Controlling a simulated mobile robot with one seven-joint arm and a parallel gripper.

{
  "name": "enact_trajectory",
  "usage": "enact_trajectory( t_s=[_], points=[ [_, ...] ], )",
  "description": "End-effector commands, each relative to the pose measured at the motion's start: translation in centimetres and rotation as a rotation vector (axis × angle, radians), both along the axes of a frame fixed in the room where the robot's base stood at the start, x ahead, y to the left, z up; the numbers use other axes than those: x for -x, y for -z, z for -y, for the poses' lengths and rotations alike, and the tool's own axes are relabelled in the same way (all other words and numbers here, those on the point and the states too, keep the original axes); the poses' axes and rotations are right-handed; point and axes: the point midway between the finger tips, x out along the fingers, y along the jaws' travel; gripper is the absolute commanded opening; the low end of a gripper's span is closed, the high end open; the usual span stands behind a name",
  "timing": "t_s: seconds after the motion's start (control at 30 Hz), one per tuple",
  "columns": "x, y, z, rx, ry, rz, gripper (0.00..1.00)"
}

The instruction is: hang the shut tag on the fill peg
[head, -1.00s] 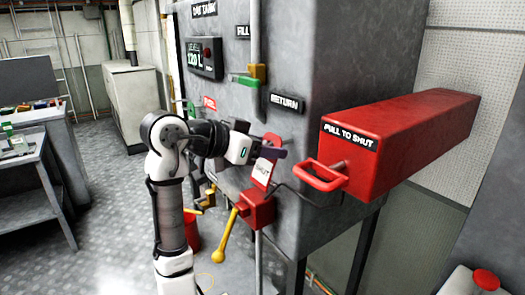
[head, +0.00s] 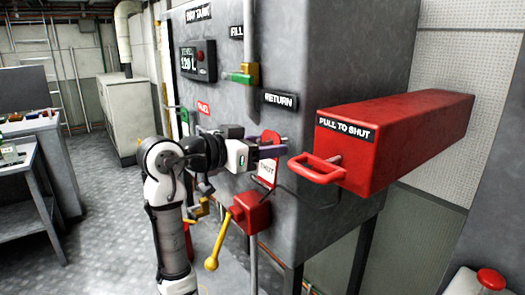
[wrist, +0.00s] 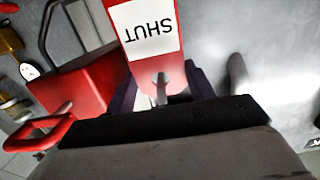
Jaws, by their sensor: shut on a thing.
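The shut tag (head: 267,172) is red with a white SHUT panel. It hangs nearly upright at my gripper (head: 272,150), in front of the grey tank's face. In the wrist view the tag (wrist: 148,35) lies between the purple fingers, its lettering upside down, with a small grey pin-like part at its near end. My gripper is shut on the tag's upper part. The FILL label (head: 237,32) is higher on the tank, left of my gripper, near a valve with a green handle (head: 240,78). I cannot make out the fill peg.
A red PULL TO SHUT box (head: 400,135) with a red loop handle (head: 316,168) juts out just right of my gripper. The RETURN label (head: 279,100) is above it. A smaller red box with a yellow lever (head: 218,240) is below. Open floor lies left.

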Motion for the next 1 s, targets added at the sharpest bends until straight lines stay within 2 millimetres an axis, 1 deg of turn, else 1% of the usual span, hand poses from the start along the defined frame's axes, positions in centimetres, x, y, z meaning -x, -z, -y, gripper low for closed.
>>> enact_trajectory(
  t_s=[0.03,0.53,1.0],
  points=[
    [-0.02,0.28,0.04,0.009,0.000,0.006,0.35],
    [-0.25,0.50,0.34,0.092,0.000,0.066,0.35],
    [-0.29,0.39,0.38,0.109,0.000,0.078,0.35]
  ],
)
